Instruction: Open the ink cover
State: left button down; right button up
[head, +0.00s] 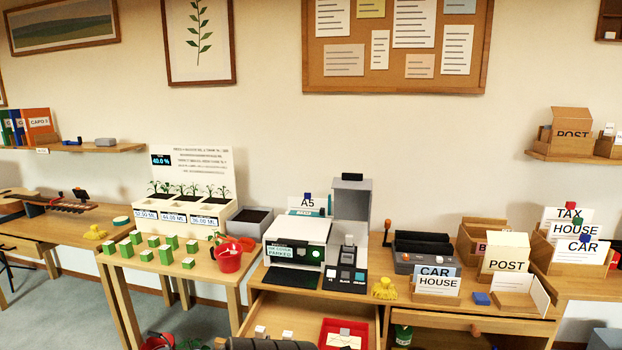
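A white and grey printer (298,232) stands on the middle desk, with a paper sheet marked A5 (307,203) at its back. A small green display (284,252) on its front seems to read "ink cover parked", beside a green round light. Attached at its right is a grey ink section (347,262) with small labelled blocks at its front. A tall grey panel (352,202) stands upright behind it, with a dark patch at its top. I cannot tell whether this panel is the ink cover.
An open drawer (283,315) below the printer holds small white blocks and a red tray (345,333). A yellow figure (384,289) stands right of the printer. A red pot (228,258) and grey bin (250,221) are at left; card holders (437,287) fill the right desk.

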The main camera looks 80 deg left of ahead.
aim_at(352, 192)
jog(key=u, duration=0.85)
jog(key=i, duration=1.05)
jog(key=u, duration=0.7)
